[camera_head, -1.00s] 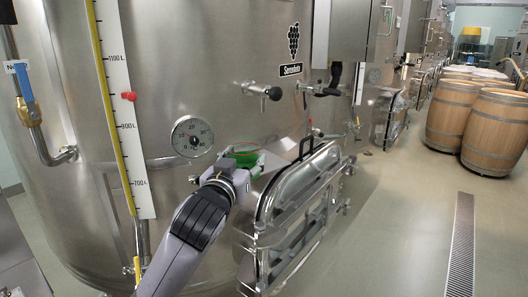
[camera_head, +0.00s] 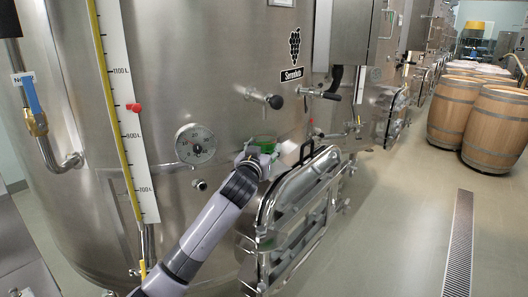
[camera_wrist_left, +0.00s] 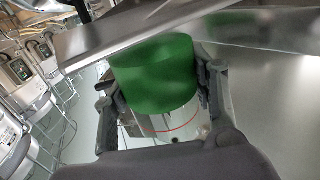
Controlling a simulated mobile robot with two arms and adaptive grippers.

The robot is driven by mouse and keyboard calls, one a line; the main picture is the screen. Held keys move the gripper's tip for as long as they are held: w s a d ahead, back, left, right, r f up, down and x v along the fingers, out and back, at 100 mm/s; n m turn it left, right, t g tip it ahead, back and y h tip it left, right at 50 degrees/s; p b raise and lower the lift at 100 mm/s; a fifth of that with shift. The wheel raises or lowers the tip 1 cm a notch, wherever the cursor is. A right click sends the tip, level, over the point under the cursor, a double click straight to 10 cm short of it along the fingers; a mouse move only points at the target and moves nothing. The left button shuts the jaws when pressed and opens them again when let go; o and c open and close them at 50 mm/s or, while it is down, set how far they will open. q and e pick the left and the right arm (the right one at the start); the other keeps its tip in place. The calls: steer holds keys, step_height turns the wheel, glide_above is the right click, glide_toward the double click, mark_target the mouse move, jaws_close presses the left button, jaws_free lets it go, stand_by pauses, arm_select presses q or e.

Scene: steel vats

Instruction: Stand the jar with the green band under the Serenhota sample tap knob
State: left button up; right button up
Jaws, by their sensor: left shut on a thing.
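The jar with the green band (camera_head: 265,142) is held by my left gripper (camera_head: 257,154), against the front of the big steel vat. In the left wrist view the jar (camera_wrist_left: 157,75) sits between the two fingers, with its wide green band and a clear part with a thin red ring. The sample tap knob (camera_head: 275,102) is a black knob on the vat, below the Serenhota label (camera_head: 291,75). The jar is below this knob and slightly left of it, with a gap between. The jar's base is hidden in the head view. My right gripper is not seen.
The vat's oval steel door (camera_head: 298,200) with its black handle stands close to the right of my gripper. A round dial (camera_head: 195,145) is to the left. Another black-handled valve (camera_head: 330,96) is right of the knob. Wooden barrels (camera_head: 495,128) stand far right.

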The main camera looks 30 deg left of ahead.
arm_select(q)
steer(key=shift+f, duration=0.8)
steer(key=shift+f, duration=0.1)
steer(key=o, duration=1.5)
steer(key=shift+s, duration=0.2)
steer(key=b+v, duration=0.2)
steer(key=v, duration=0.9)
steer(key=shift+s+d+b, duration=0.15)
steer(key=shift+s+b, duration=0.2)
